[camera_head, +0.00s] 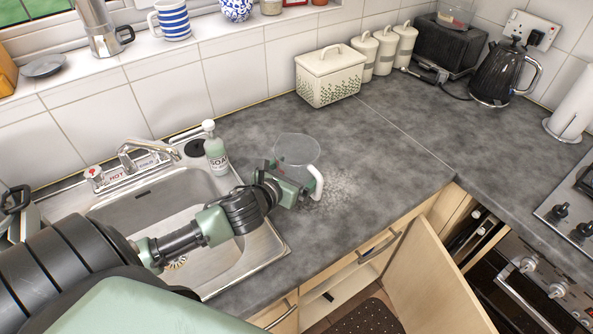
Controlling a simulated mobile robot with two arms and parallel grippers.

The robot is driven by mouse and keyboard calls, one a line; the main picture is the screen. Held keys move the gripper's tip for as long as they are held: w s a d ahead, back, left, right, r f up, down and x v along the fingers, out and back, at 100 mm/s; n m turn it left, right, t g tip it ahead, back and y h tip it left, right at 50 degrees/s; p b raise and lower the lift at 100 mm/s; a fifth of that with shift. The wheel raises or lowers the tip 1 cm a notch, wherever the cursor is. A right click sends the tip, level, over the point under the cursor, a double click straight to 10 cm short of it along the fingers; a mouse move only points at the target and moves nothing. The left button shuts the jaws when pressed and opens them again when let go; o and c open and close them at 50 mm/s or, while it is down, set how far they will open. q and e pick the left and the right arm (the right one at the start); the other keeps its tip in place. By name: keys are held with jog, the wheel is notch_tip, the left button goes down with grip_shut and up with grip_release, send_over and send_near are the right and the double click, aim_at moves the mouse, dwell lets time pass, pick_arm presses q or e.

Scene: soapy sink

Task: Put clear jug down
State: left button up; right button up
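The clear jug (296,150) is a see-through round vessel with a white handle (318,182) on its right side. It is over the grey worktop, just right of the sink. My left gripper (303,191) is at the jug's lower part beside the handle and appears shut on it. The gripper hides the jug's base, so I cannot tell whether it touches the worktop. My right gripper is not in view.
A cream bread bin (330,75) and canisters stand at the back. The worktop (400,155) right of the jug is clear. A cupboard door (432,275) hangs open below.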

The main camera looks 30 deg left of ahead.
pick_arm(q)
jog(key=o, duration=1.1)
jog(key=shift+f, duration=0.1)
jog(key=shift+s, duration=0.1)
jog(key=b+v, duration=0.1)
jog(key=v, duration=0.9)
jog(key=shift+s, duration=0.3)
jog(key=shift+s+r, duration=0.5)
jog(key=shift+s, duration=0.05)
